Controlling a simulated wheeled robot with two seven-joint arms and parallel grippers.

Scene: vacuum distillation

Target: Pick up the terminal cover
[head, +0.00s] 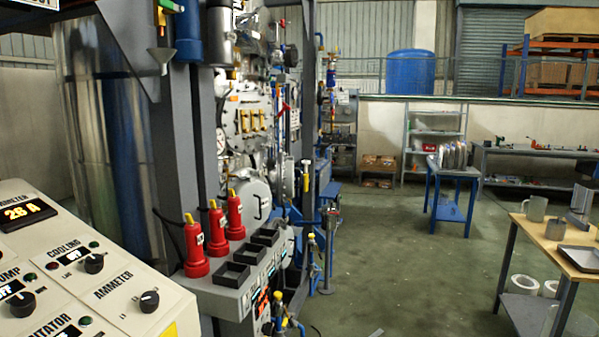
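I cannot single out the terminal cover with certainty. A round pale metal lid with a dark handle (257,199) is on the front of the distillation rig, behind the red bottles. On the wooden-topped table at the right edge stand a grey metal mug (536,208), a smaller grey cup (555,229), a flat grey tray (580,258) and an upright grey metal piece (581,200). Neither of my grippers shows in the head view.
A control panel (60,262) with knobs fills the lower left. Three red bottles (235,215) with yellow tips stand by black open boxes (232,274) on a grey console. A blue table (455,177) holds upright metal discs.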

